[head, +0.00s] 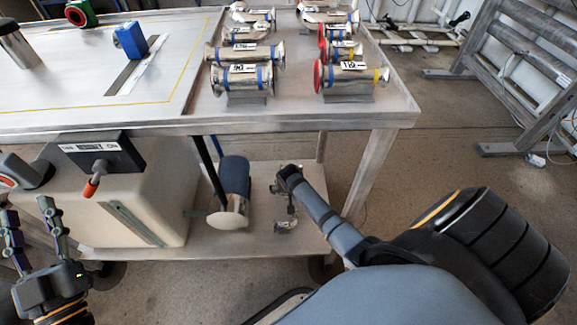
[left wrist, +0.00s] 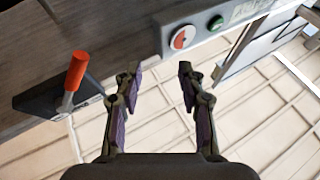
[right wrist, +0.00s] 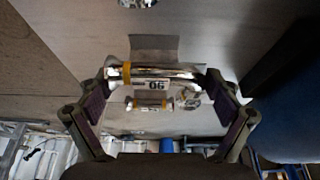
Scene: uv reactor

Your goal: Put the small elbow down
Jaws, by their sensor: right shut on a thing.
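The small elbow (right wrist: 155,74) is a shiny metal pipe piece with a yellow band and a label that seems to read "90". In the right wrist view it lies between the fingers of my right gripper (right wrist: 162,100), which is shut on it. In the head view my right gripper (head: 287,180) is over the lower shelf (head: 265,243), and small shiny metal (head: 287,223) shows just below it. Whether the elbow touches the shelf or a support is unclear. My left gripper (head: 30,212) is open and empty at the lower left; its spread fingers show in the left wrist view (left wrist: 158,75).
A cream tank (head: 135,195) fills the shelf's left side. The table leg (head: 370,172) is close to my right arm. Several banded pipes (head: 240,78) sit on the tabletop. A red-handled lever (left wrist: 75,78) is near my left gripper.

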